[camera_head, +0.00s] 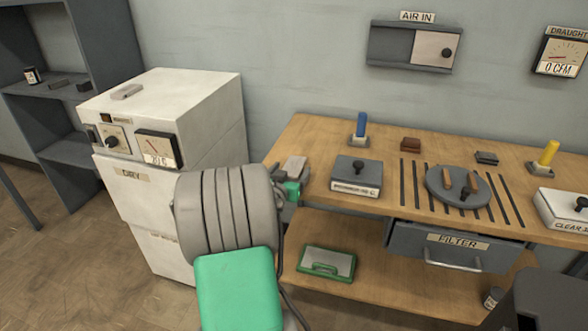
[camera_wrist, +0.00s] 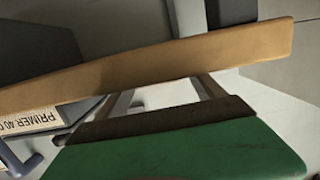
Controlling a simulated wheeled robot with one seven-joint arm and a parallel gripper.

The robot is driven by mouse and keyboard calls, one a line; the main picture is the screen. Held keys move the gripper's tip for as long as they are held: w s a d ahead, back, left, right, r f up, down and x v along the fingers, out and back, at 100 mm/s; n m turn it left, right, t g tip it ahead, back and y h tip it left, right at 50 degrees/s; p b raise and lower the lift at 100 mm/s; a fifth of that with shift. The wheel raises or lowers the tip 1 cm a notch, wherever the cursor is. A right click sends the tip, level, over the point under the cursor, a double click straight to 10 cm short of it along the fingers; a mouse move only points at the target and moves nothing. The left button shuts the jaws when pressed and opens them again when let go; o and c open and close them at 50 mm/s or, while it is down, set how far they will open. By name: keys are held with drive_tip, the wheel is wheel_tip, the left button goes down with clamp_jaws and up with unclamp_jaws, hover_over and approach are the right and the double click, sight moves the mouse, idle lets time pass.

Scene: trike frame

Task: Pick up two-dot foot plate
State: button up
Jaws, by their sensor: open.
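A flat grey-beige plate (camera_head: 295,168) lies at the left end of the wooden bench. Its dots are too small to make out, so I cannot tell whether it is the two-dot foot plate. A similar pale block (camera_head: 127,91) lies on top of the white cabinet. My gripper (camera_head: 279,178) is at the bench's left end, close beside the plate and partly hidden by my arm. In the wrist view my gripper (camera_wrist: 165,92) shows two spread fingers near the bench edge, with no part clearly held between them.
The wooden bench (camera_head: 330,135) carries a primer box (camera_head: 357,176), a blue post (camera_head: 361,124), a brown block (camera_head: 411,144) and a round grey disc (camera_head: 458,186). The white cabinet (camera_head: 190,100) stands left of my arm. A green-rimmed tray (camera_head: 327,262) lies on the lower shelf.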

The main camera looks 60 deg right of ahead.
sight(294, 167)
drive_tip(key=shift+x, duration=1.2)
drive_tip(key=shift+c, duration=0.6)
clamp_jaws()
